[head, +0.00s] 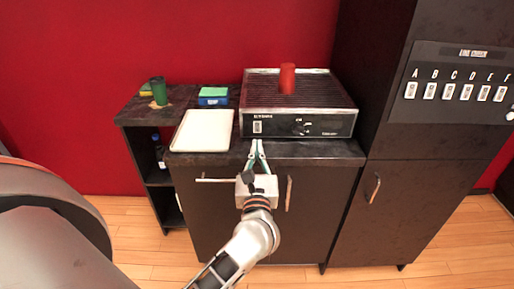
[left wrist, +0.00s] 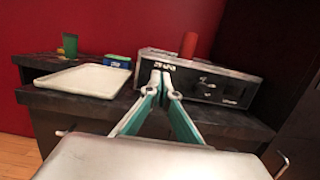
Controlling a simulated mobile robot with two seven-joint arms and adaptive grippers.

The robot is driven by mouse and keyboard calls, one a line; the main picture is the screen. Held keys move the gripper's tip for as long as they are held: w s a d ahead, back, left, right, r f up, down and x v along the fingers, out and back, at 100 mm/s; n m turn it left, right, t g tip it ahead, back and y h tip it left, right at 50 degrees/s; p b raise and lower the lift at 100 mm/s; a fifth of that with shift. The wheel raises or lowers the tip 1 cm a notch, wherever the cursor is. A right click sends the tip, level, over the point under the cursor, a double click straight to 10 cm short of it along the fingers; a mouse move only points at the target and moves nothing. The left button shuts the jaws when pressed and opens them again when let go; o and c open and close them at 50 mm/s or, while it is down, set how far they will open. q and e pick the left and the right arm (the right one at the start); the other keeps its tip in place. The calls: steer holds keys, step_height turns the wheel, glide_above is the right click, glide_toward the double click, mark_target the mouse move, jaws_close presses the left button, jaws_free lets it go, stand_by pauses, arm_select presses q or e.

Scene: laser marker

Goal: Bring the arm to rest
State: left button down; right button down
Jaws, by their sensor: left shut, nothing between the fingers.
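My left gripper (head: 257,146) is in the middle of the head view, in front of the dark cabinet's front edge and below the laser marker box (head: 330,124). Its two fingers are closed together at the tips with nothing between them. In the left wrist view the shut fingertips (left wrist: 160,78) overlap the left part of the box's front face. Whether they touch anything is hard to tell, but they look apart from the cabinet. My right gripper is not in either view.
A red cup (head: 287,78) stands on the box. A white tray (head: 203,131) lies left of it. A blue-and-green block (head: 213,96) and a green cup (head: 158,91) are further left. A switch panel (head: 458,88) is on the tall cabinet at right. Floor in front is partly clear.

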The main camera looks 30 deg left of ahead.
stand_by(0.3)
arm_select(q)
steer(key=s+d+f+m+t+h, duration=0.1)
steer(key=s+d+f+m+h, duration=0.35)
steer(key=m, duration=0.95)
steer(key=s+d+f+m+t+h, duration=0.2)
steer(key=d+f+m+h, duration=0.45)
steer(key=m, duration=0.75)
steer(key=s+f+m+g+h, duration=0.1)
steer(key=s+f+m+g, duration=0.3)
steer(key=s+f+m, duration=0.3)
steer(key=s+f+m+g+h, duration=0.1)
steer(key=s+f+m+g, duration=0.4)
steer(key=f+m, duration=0.6)
step_height(320, 180, down, 4)
steer(key=shift+s+d+f+m, duration=0.15)
steer(key=shift+s+d+m, duration=0.25)
steer(key=shift+s, duration=0.6)
